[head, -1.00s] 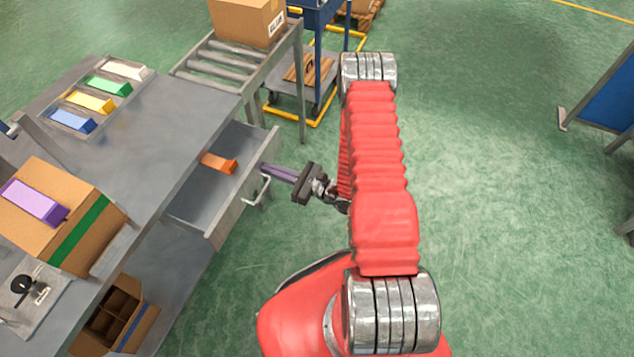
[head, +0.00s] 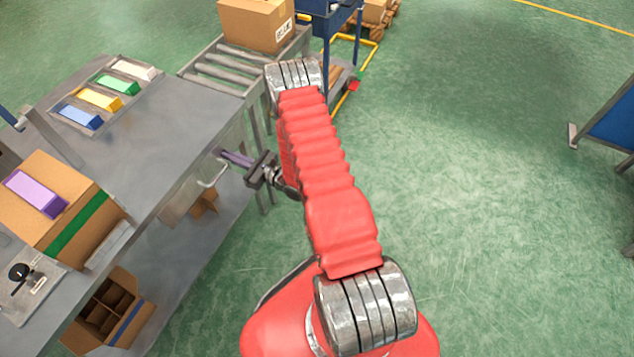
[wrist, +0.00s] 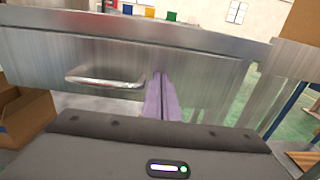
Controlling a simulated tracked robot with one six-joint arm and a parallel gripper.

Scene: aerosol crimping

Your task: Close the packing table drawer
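The packing table (head: 150,130) is grey metal and stands at the left. Its drawer front (head: 185,197) lies along the table's edge in the head view, and the inside of the drawer is hidden. I cannot tell if a small gap is left. The drawer's bar handle (head: 214,174) sticks out of the front; it also shows in the wrist view (wrist: 105,83). My gripper (head: 226,155) has its purple fingers together, with nothing between them. In the wrist view its fingertips (wrist: 159,82) are against or very near the drawer front (wrist: 205,80), right of the handle.
A divided carton (head: 108,318) sits below. A roller conveyor (head: 215,66) carrying a carton (head: 256,22) is behind.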

